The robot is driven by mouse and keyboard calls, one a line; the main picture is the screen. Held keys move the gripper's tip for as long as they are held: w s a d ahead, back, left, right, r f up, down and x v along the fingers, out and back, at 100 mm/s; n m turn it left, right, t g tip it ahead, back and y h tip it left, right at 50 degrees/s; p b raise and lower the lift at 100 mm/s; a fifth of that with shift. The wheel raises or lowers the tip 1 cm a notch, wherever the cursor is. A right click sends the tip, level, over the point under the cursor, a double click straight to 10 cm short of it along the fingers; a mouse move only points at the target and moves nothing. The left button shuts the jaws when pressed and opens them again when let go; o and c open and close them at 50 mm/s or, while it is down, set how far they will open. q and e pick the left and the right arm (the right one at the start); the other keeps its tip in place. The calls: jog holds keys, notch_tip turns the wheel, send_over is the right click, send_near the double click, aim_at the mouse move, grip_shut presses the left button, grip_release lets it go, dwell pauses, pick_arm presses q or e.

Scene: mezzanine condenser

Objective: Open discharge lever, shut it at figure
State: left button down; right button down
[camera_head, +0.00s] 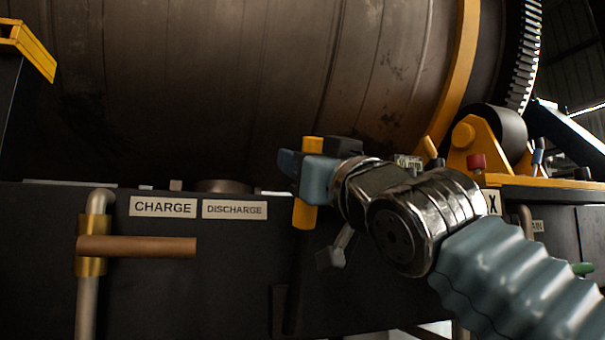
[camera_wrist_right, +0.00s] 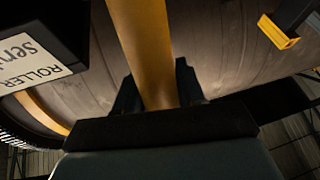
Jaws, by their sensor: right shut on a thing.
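My right gripper (camera_head: 300,172) is shut on an upright yellow lever handle (camera_head: 305,214). The handle shows above and below the jaws. In the right wrist view the yellow handle (camera_wrist_right: 143,45) runs up from between the dark jaws (camera_wrist_right: 155,98). A white DISCHARGE label (camera_head: 235,210) is on the dark panel just left of the lever. A CHARGE label (camera_head: 163,207) is left of that. A small greenish display (camera_head: 408,162) is mostly hidden behind my wrist, and I cannot read a figure on it. My left gripper is not in view.
A brass valve (camera_head: 91,252) with a brown horizontal handle (camera_head: 140,246) stands at the left on a pipe. A large drum (camera_head: 230,90) fills the back. A yellow roller bracket (camera_head: 475,150) and a red knob (camera_head: 476,162) are at the right. A ROLLER sign (camera_wrist_right: 35,65) is near the wrist.

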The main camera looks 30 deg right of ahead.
jog(key=c, duration=0.8)
grip_release()
jog(key=shift+s+f, duration=0.2)
jog(key=shift+s, duration=0.15)
jog(key=b+v, duration=0.3)
jog(key=v, duration=1)
